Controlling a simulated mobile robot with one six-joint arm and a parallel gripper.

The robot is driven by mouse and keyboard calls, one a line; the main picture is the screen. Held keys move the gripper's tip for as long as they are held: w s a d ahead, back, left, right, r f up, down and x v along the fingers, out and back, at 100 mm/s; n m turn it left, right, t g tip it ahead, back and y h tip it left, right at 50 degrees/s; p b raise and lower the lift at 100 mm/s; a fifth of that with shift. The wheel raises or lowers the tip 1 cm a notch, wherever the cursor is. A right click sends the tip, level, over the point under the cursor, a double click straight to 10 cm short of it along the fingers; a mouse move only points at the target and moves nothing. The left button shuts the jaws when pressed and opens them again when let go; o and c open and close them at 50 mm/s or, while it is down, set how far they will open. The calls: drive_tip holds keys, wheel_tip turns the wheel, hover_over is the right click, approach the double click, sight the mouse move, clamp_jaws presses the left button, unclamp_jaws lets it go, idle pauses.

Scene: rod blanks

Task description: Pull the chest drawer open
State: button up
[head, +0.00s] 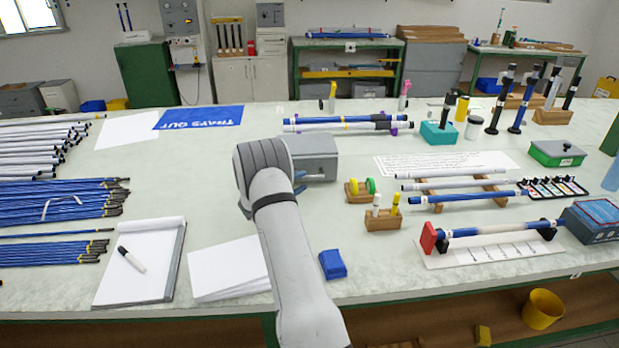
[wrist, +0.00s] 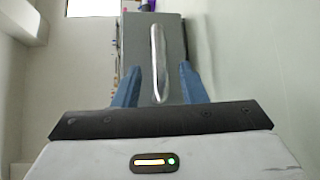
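The grey chest (head: 315,155) stands on the bench just beyond my arm, which hides its left part in the head view. In the wrist view the chest's grey front (wrist: 137,40) faces me, with a long silver bar handle (wrist: 157,50) on it. My gripper (wrist: 158,72) is open, with one blue finger on each side of the handle and a visible gap on both sides. In the head view only a bit of the blue fingers (head: 299,183) shows beside the chest. I see no gap of an open drawer.
Blue and white rods (head: 348,124) lie behind the chest. A wooden block with green and yellow rings (head: 360,190) stands to its right. A blue block (head: 333,264) and white sheets (head: 229,268) lie near the front edge. Bare bench surrounds the chest's left side.

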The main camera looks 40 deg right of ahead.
sight(309, 179)
drive_tip(key=shift+p+x, duration=0.35)
drive_tip(key=shift+x, duration=2.05)
drive_tip(key=shift+c, duration=0.2)
clamp_jaws()
drive_tip(key=shift+a+f, duration=0.1)
